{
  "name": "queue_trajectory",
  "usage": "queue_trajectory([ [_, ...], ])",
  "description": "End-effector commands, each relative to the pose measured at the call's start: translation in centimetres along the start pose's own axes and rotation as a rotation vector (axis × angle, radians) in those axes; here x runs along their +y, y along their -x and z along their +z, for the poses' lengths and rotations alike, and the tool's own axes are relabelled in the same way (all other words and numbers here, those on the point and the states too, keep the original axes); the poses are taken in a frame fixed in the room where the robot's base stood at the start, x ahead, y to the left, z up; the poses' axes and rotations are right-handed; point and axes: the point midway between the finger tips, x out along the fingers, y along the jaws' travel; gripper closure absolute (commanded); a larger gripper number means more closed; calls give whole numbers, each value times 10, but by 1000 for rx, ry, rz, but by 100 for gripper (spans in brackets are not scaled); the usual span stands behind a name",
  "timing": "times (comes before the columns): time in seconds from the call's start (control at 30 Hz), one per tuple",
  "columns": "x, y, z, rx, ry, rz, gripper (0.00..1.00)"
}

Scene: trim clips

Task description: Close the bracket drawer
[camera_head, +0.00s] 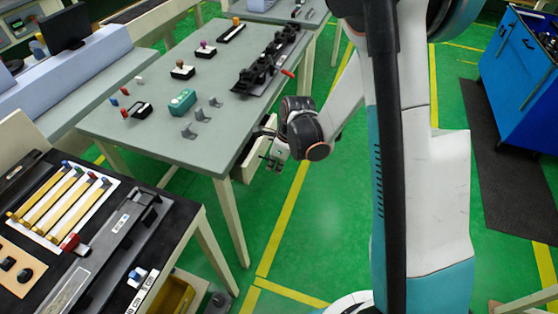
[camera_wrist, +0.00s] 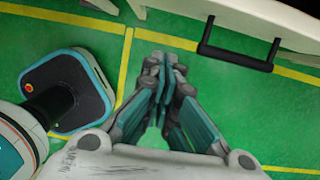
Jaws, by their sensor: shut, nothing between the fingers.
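The bracket drawer (camera_head: 247,167) is under the right edge of the grey-green table (camera_head: 150,122). Its cream front stands out a little from the table edge, and my wrist hides part of it. In the wrist view the cream drawer front (camera_wrist: 290,17) is at the upper right, with a black bar handle (camera_wrist: 237,59) on it. My gripper (camera_head: 273,163) is beside the drawer front. In the wrist view my gripper (camera_wrist: 165,62) is shut and empty, with its fingertips left of the handle and apart from it.
Small grey brackets (camera_head: 201,112), a teal block (camera_head: 183,101) and a black clip rack (camera_head: 264,70) are on the table. A black workbench (camera_head: 185,214) stands at the front left. Green floor (camera_head: 330,220) is free right of the table. A blue cabinet (camera_head: 520,70) is far right.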

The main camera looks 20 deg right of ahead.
Motion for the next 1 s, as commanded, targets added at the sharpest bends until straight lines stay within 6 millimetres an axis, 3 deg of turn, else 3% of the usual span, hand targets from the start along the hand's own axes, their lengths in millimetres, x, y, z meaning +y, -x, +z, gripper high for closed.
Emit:
queue_trajectory([
  [0.03, 0, -13, -1, 0, 1, 0, 100],
  [0.1, 0, -20, 5, 0, 3, 0, 100],
  [0.4, 0, -24, 36, 0, 1, 0, 100],
  [0.87, 0, -25, 43, 0, 2, 0, 100],
  [1.0, 3, -32, 70, 0, 5, 0, 100],
])
